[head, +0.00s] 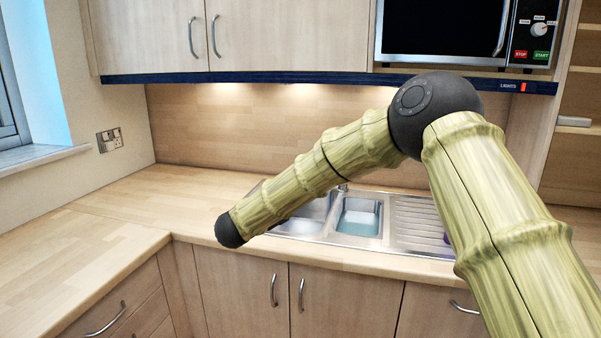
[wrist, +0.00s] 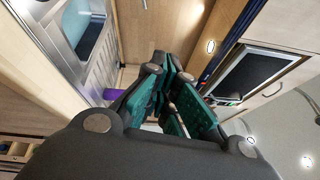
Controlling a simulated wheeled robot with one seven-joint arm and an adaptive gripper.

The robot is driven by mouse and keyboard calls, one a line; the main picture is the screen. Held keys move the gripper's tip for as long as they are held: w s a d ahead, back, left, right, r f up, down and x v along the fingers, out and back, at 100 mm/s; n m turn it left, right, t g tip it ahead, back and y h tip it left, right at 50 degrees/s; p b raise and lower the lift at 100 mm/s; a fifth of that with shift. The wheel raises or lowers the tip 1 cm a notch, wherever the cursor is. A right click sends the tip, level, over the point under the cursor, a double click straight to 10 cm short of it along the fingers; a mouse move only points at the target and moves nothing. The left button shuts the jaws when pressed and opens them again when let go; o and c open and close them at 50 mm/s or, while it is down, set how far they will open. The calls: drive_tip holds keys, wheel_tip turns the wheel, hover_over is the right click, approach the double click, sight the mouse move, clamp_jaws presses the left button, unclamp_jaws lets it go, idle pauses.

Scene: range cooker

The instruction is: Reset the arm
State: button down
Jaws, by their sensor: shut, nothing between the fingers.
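My gripper (wrist: 169,82) shows in the wrist view, dark with green finger pads. Its fingers are shut and I see nothing held between them. In the head view my arm, with bamboo-like links, rises from the lower right to a dark elbow. From there it slopes down left over the counter and sink. The gripper itself is not clearly visible in the head view, hidden behind or beyond the arm.
A steel sink (head: 311,219) with a drainer (head: 417,216) lies behind my arm, with a purple item (wrist: 111,94) at the drainer. Wall cupboards (head: 282,35) and a microwave (head: 445,58) hang above. The left worktop (head: 70,255) is clear.

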drive_tip(key=d+f+n+y, duration=0.1)
drive_tip(key=f+n+y, duration=0.1)
drive_tip(key=f, duration=0.5)
drive_tip(key=s+d+f+n+t+y, duration=0.1)
drive_tip(key=f+n+y, duration=0.1)
drive_tip(key=f+n, duration=0.2)
drive_tip(key=s+d+f+n+y, duration=0.1)
drive_tip(key=f+n, duration=0.3)
drive_tip(key=f, duration=0.6)
drive_tip(key=shift+s+d+f+y, duration=0.2)
drive_tip(key=shift+d+f+y, duration=0.15)
drive_tip(key=shift+d+y, duration=0.1)
drive_tip(key=s+d+f+n+g+y+b, duration=0.1)
drive_tip(key=s+d+f+n+g+y, duration=0.35)
drive_tip(key=s+f, duration=0.8)
drive_tip(key=s+d+f+n+g+y, duration=0.15)
drive_tip(key=s+d+f+n, duration=0.45)
drive_tip(key=s+f, duration=0.7)
drive_tip(key=s+d+f+n+g, duration=0.2)
drive_tip(key=s+d+f+g, duration=0.1)
drive_tip(key=s, duration=0.7)
drive_tip(key=s+d+f+n+g, duration=0.3)
drive_tip(key=s, duration=0.7)
drive_tip(key=s+d+f+n+g, duration=0.2)
drive_tip(key=s+d+f, duration=0.1)
drive_tip(key=s, duration=0.6)
drive_tip(key=shift+s+f+g, duration=0.3)
drive_tip(key=shift+s+g, duration=0.1)
